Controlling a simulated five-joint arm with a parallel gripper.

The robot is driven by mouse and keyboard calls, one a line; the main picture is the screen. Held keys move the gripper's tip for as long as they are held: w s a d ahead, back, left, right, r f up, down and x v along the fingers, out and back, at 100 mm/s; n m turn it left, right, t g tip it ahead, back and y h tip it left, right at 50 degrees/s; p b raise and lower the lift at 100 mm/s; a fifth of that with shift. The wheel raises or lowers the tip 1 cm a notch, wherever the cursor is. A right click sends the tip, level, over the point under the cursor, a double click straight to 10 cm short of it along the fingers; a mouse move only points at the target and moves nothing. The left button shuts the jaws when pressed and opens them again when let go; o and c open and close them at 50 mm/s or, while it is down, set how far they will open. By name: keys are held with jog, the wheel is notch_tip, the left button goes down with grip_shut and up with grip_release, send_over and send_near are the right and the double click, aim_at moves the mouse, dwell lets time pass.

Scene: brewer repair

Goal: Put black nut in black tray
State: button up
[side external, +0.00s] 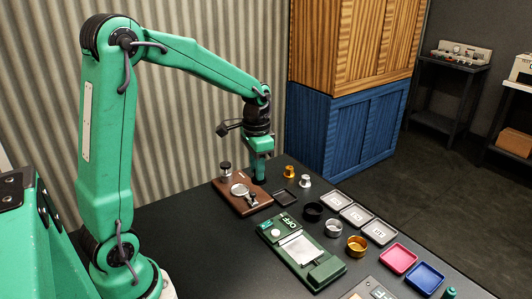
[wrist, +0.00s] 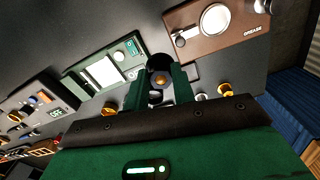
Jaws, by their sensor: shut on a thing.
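The black nut (wrist: 160,63) shows in the wrist view as a dark round piece between the fingertips of my gripper (wrist: 159,82). My gripper is shut on it. In the side view my gripper (side external: 259,179) points down beside the far edge of the brown board, and the nut cannot be made out there. The black tray (side external: 285,197) is a small square tray on the table, to the right of the brown board and in front of my gripper. In the wrist view a finger partly hides the tray (wrist: 193,72).
The brown board (side external: 240,205) carries a round silver plate. A gold nut (side external: 289,172) and a silver nut (side external: 305,181) stand behind the tray. Black, silver and gold rings (side external: 357,245), grey trays (side external: 379,232) and a green scale (side external: 300,249) lie nearer the camera.

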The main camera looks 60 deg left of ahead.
jog(key=w+d+f, duration=0.2)
jog(key=w+d, duration=0.6)
jog(key=d, duration=0.1)
jog(key=shift+m, duration=0.4)
jog(key=w+a+f, duration=0.1)
jog(key=a+f, duration=0.1)
jog(key=a, duration=0.2)
jog(key=w+a+f, duration=0.1)
jog(key=a+f, duration=0.1)
jog(key=a, duration=0.2)
jog(key=w+a+f, duration=0.1)
jog(key=a+f, duration=0.2)
jog(key=shift+w+a, duration=0.2)
jog(key=shift+a, duration=0.2)
jog(key=shift+f, duration=1.95)
jog(key=shift+f, duration=0.15)
jog(key=o, duration=1)
